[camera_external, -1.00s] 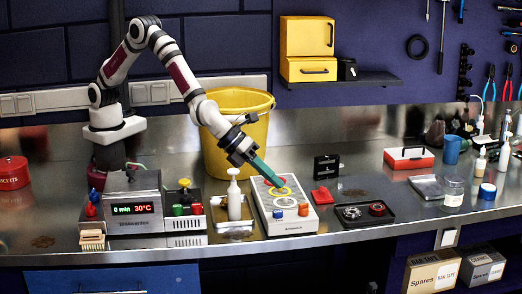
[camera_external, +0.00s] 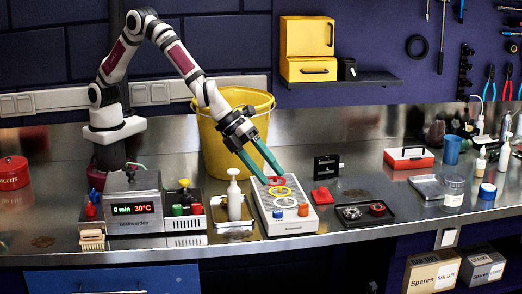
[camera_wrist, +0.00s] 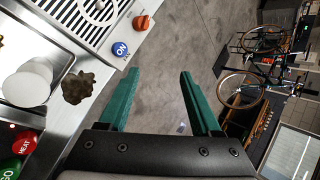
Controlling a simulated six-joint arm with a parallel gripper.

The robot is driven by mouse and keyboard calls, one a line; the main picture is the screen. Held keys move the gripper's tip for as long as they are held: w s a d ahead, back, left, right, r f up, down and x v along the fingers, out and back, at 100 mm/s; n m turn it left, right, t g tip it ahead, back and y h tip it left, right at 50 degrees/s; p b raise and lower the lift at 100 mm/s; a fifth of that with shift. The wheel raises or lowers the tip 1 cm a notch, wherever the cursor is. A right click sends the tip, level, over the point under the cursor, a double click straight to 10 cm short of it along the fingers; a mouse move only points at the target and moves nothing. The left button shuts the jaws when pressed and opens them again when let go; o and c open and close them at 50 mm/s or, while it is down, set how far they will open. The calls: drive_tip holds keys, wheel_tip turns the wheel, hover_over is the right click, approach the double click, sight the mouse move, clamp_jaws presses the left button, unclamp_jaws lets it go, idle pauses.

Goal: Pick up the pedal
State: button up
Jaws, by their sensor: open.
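My gripper (camera_external: 265,178) has two green fingers spread apart with nothing between them. In the wrist view my open gripper (camera_wrist: 160,75) points past the bench edge towards the grey floor, and no pedal shows there.
A yellow bucket (camera_external: 222,145) stands behind the gripper. A white pump bottle (camera_external: 234,200) is left of the device. A red piece (camera_external: 322,196) and a black tray (camera_external: 350,217) with round parts lie to the right. The wrist view shows a blue ON button (camera_wrist: 121,49).

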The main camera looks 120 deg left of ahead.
drive_tip(key=w+a+r+n+t+y, duration=0.1)
drive_tip(key=a+r+n+t+y, duration=0.15)
drive_tip(key=a+n, duration=0.65)
drive_tip(key=w+a+r+n+t+y, duration=0.1)
drive_tip(key=a+r+n+y, duration=0.3)
drive_tip(key=n, duration=1)
drive_tip(key=s+a+f+n+g+y, duration=0.35)
drive_tip(key=s+a+n+g, duration=0.25)
drive_tip(key=s+a+n, duration=0.3)
approach(328, 156)
drive_tip(key=shift+g, duration=0.35)
drive_tip(key=x, duration=0.8)
drive_tip(key=shift+w, duration=0.35)
clamp_jaws()
